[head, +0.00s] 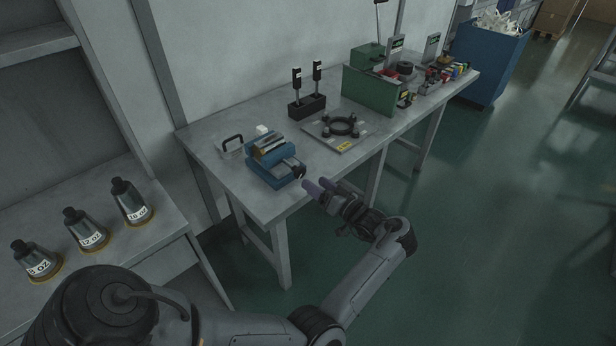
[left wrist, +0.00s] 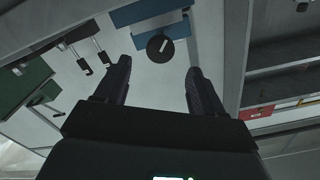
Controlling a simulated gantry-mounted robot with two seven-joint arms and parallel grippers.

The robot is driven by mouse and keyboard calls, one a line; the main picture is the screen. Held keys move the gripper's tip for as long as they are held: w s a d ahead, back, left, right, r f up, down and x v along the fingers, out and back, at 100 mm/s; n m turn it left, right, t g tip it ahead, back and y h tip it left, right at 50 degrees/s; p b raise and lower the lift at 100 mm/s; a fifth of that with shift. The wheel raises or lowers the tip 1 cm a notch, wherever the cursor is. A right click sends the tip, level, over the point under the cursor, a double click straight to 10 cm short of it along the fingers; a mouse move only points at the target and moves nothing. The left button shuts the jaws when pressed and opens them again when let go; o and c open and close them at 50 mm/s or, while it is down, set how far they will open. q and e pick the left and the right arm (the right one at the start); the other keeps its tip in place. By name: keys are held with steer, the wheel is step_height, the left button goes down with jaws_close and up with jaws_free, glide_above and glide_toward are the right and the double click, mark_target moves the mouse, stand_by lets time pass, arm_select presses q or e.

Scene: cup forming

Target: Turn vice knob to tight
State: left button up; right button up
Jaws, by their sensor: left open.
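The blue vice (head: 270,166) stands on the near left part of the grey workbench. Its dark knob (head: 298,173) is on the side facing my left gripper (head: 318,188). In the left wrist view the knob (left wrist: 160,48) is a black disc with a pale bar set at a slant, in front of the blue vice body (left wrist: 146,14). My left gripper's fingers (left wrist: 158,78) are spread apart, with the knob beyond the gap between them. The gripper looks empty and apart from the knob. My right gripper is not in view.
The workbench (head: 215,170) also holds a plate with a black ring (head: 343,126), a black block with two upright tools (head: 307,105) and a green box (head: 370,90). Several labelled weights (head: 130,200) stand on a shelf at left. A blue bin (head: 487,65) stands beyond the bench.

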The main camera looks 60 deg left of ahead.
arm_select(q)
steer(key=shift+v, duration=1.4)
